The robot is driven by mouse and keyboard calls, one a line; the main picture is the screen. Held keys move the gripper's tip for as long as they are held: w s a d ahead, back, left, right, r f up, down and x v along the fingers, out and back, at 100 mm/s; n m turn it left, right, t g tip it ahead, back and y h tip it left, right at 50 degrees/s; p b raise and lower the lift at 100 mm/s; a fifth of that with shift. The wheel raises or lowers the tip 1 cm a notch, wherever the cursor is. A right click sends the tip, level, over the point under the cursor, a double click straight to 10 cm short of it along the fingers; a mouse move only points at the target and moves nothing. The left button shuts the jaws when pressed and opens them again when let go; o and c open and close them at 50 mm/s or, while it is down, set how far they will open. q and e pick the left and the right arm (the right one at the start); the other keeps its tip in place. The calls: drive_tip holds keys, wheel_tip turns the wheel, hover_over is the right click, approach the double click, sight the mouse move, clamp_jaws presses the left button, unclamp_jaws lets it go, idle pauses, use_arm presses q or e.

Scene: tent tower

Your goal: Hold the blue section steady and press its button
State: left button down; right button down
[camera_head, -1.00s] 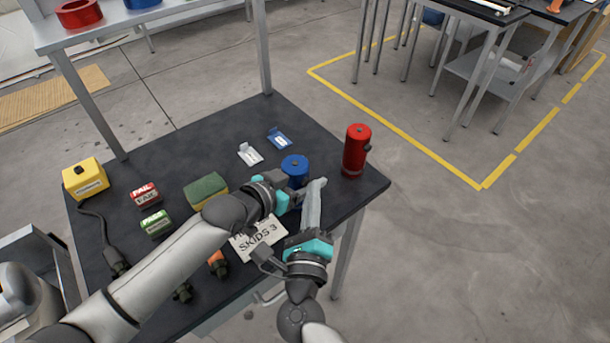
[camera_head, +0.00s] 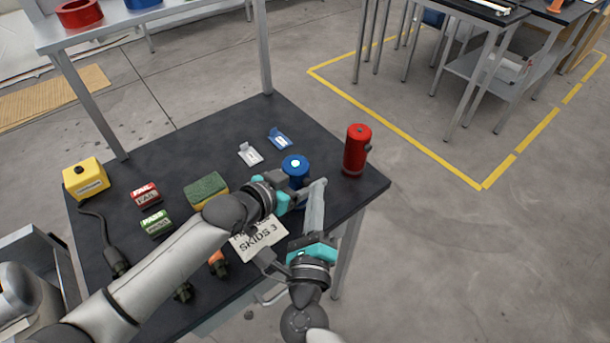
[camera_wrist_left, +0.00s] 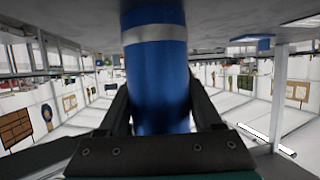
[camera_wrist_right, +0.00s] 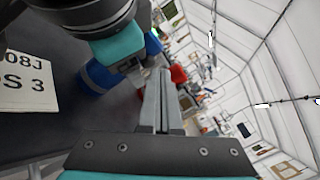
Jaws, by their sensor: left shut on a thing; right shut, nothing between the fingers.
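The blue section (camera_head: 295,182) stands upright near the right side of the dark table, with a bright white spot (camera_head: 295,163) on the button at its top. My left gripper (camera_head: 300,193) is shut around its side; in the left wrist view the blue section (camera_wrist_left: 160,85), with a grey band, sits between the fingers. My right gripper (camera_head: 318,184) is shut and empty, its fingertips just right of the blue section and apart from the button. In the right wrist view the blue section (camera_wrist_right: 97,78) is partly hidden by my left gripper.
A red cylinder (camera_head: 357,150) stands to the right near the table corner. A white card (camera_head: 259,240), a green-and-yellow sponge (camera_head: 206,188), a blue packet (camera_head: 279,138) and a white packet (camera_head: 249,154) lie around. A yellow box (camera_head: 86,178) stands at the left.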

drive_tip(key=shift+d, duration=0.1)
use_arm(q)
unclamp_jaws()
use_arm(e)
drive_tip(key=s+d, duration=0.2)
drive_tip(key=s, duration=0.1)
drive_tip(key=s+d, duration=0.1)
drive_tip(key=shift+s+d, duration=0.25)
drive_tip(key=shift+s, duration=0.1)
use_arm(q)
drive_tip(key=shift+f, duration=0.1)
drive_tip(key=v, duration=1.2)
